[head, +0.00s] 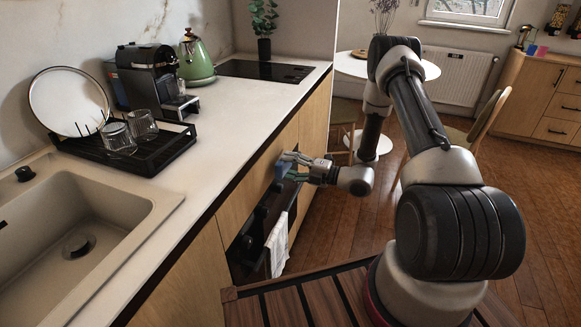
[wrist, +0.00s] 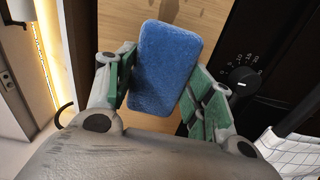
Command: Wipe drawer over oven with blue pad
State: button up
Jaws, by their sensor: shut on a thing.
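The blue pad (wrist: 165,65) sits between the green-lined fingers of my gripper (wrist: 161,72) in the wrist view, and the gripper is shut on it. In the head view my gripper (head: 290,166) reaches to the cabinet front, with the pad (head: 281,170) at its tip, mostly hidden. The wooden drawer front (head: 254,185) over the oven is just behind the pad. Its wood (wrist: 220,18) also shows behind the pad in the wrist view. I cannot tell whether the pad touches it.
The black oven (head: 250,243) has knobs and a white towel (head: 279,245) hanging on it. A knob (wrist: 243,77) shows right of the fingers in the wrist view. The countertop (head: 215,125) edge runs above the drawer. Floor (head: 325,225) is open right of the oven.

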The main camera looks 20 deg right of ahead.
aim_at(283, 150)
jog(key=shift+x, duration=0.95)
dwell(0.3)
jog(key=shift+w+d, duration=0.8)
jog(key=shift+w, duration=0.3)
jog(key=shift+w+d, duration=0.8)
jog(key=shift+w, duration=0.25)
jog(key=shift+w+d, duration=0.75)
jog(key=shift+w, duration=0.35)
jog(key=shift+a, duration=0.1)
jog(key=shift+s+a, duration=0.8)
jog(key=shift+s, duration=0.3)
jog(key=shift+s+a, duration=0.8)
jog(key=shift+s, duration=0.25)
jog(key=shift+s+a, duration=0.8)
jog(key=shift+s, duration=0.3)
jog(key=shift+d, duration=0.1)
jog(key=shift+v, duration=3)
jog(key=shift+d, duration=0.1)
